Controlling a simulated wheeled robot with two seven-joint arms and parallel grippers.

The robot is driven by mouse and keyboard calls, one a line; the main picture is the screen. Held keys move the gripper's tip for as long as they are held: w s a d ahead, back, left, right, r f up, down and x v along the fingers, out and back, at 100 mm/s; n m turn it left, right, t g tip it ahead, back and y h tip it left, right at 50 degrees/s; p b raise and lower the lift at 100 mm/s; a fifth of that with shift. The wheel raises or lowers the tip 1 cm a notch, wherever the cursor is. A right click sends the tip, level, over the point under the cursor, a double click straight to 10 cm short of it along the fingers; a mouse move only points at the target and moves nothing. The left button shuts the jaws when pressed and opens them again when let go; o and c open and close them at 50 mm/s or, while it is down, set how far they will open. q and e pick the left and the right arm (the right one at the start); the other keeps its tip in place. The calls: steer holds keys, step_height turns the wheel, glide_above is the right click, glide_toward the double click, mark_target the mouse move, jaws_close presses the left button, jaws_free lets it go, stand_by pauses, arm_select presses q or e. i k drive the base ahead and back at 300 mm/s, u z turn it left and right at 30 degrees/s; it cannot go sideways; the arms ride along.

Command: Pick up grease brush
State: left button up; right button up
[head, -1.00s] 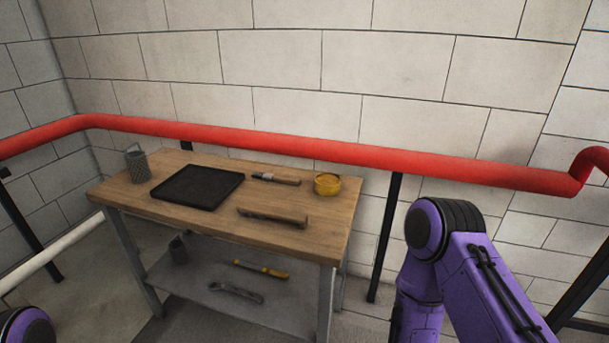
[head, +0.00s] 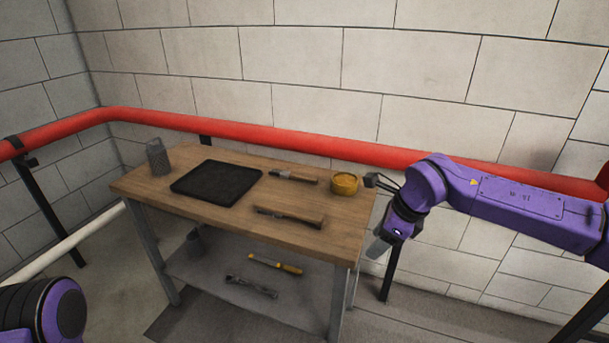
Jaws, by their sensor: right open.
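Two brush-like tools with wooden handles lie on the workbench (head: 220,212); I cannot tell for certain which is the grease brush. The smaller tool (head: 296,177) lies toward the back, its dark end to the left. The longer tool (head: 292,216) lies nearer the front edge. My right gripper (head: 374,214) is open and empty just off the bench's right end, beside the yellow tin and to the right of both tools. My left gripper is out of view; only part of my left arm shows at lower left.
A yellow tin (head: 345,184) stands at the bench's right end. A black tray (head: 216,183) and a grey perforated cup (head: 158,157) are on the left. The lower shelf (head: 215,272) holds a yellow-handled tool (head: 275,264) and a wrench (head: 252,286). A red pipe (head: 270,140) runs behind the bench.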

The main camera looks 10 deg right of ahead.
mark_target(287, 174)
steer(key=u, duration=0.05)
steer(key=i, duration=1.4)
